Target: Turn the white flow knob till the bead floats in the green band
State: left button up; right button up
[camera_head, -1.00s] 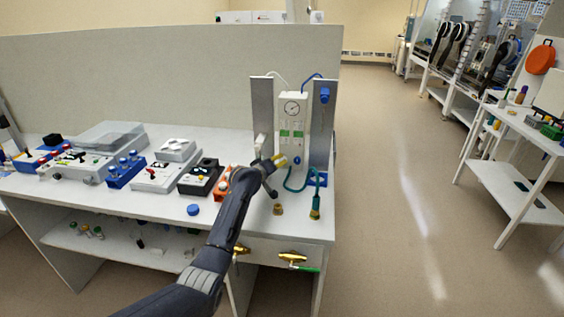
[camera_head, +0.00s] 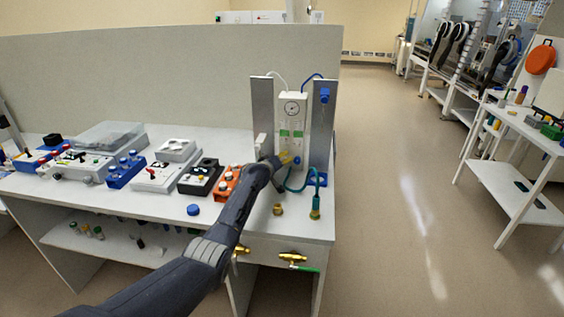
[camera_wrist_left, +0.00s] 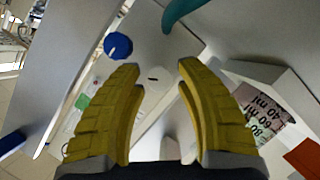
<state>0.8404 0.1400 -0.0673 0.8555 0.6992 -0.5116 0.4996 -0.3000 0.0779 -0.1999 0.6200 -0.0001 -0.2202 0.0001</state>
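The white flow meter panel (camera_head: 303,115) stands upright at the bench's right end, with a round gauge and green bands (camera_head: 285,133) below it. The bead is too small to make out. My left gripper (camera_head: 287,160) is at the lower front of this panel. In the left wrist view its yellow fingers (camera_wrist_left: 158,68) are apart. A white surface with a small dark mark (camera_wrist_left: 152,78) shows between them; I cannot tell whether it is the white flow knob. A blue knob (camera_wrist_left: 118,46) lies just beyond the left fingertip. My right gripper is not in view.
A teal hose (camera_head: 288,186) loops beside the gripper to a fitting (camera_head: 315,208). Grey plates (camera_head: 322,135) flank the panel. An orange box (camera_head: 228,183), a black box (camera_head: 200,178) and a loose blue cap (camera_head: 193,210) are to the left. The bench front is mostly clear.

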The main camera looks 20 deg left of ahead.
pick_arm(q)
grip_shut()
jog(key=shift+s+d+f, duration=0.1)
dwell(0.8)
